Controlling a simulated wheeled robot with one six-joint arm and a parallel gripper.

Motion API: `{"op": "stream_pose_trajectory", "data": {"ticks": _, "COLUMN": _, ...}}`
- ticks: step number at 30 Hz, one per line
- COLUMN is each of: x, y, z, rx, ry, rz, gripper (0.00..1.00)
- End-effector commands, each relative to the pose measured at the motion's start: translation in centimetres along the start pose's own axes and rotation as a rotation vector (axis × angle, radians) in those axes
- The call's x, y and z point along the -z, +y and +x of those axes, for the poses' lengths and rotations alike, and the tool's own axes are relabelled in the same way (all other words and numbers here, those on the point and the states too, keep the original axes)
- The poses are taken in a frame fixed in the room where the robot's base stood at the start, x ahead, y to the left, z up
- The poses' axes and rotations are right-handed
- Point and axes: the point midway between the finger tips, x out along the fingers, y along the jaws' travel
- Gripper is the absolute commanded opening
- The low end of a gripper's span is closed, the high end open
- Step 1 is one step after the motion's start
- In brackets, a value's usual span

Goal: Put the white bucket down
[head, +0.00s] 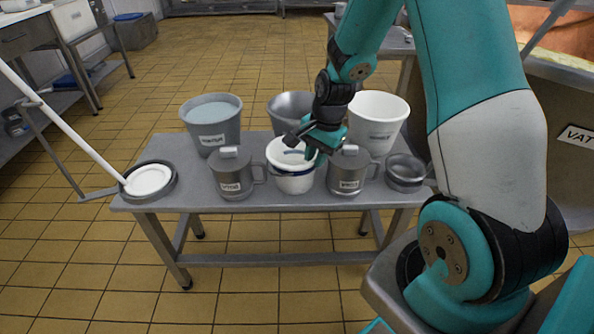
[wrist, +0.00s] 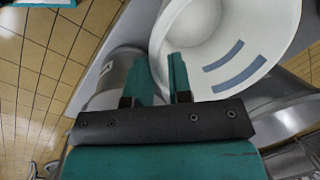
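The white bucket (head: 291,182) is at the middle of the grey table (head: 330,200), upright or nearly so, between two grey lidded mugs. It has a dark band around it and blue marks inside. My gripper (head: 310,155) is at its right rim. In the wrist view my gripper's teal fingers (wrist: 160,75) lie on either side of the rim of the white bucket (wrist: 205,60), one inside and one outside, and it looks shut on the wall. Whether the bucket's base touches the tabletop or hangs just above it I cannot tell.
Grey mugs (head: 232,178) (head: 347,175) stand close on both sides. Behind are a grey bucket (head: 212,125), a metal bucket (head: 283,106) and a larger white bucket (head: 378,125). A grey bowl (head: 405,173) is at right, a round dish with white contents (head: 150,181) at left.

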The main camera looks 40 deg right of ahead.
Motion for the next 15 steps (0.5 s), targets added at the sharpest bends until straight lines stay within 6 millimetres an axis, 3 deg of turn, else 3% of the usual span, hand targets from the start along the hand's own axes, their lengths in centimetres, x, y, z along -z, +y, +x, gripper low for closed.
{"op": "stream_pose_trajectory", "data": {"ticks": 1, "x": 0.0, "y": 0.1, "z": 1.2, "rx": -0.003, "ry": -0.002, "rz": 0.0, "gripper": 0.2}}
{"op": "stream_pose_trajectory", "data": {"ticks": 6, "x": 0.1, "y": 0.1, "z": 3.6, "rx": -0.003, "ry": -0.002, "rz": -0.001, "gripper": 0.2}}
{"op": "stream_pose_trajectory", "data": {"ticks": 15, "x": 0.1, "y": 0.0, "z": 4.2, "rx": 0.0, "ry": 0.0, "rz": -0.002, "gripper": 0.2}}
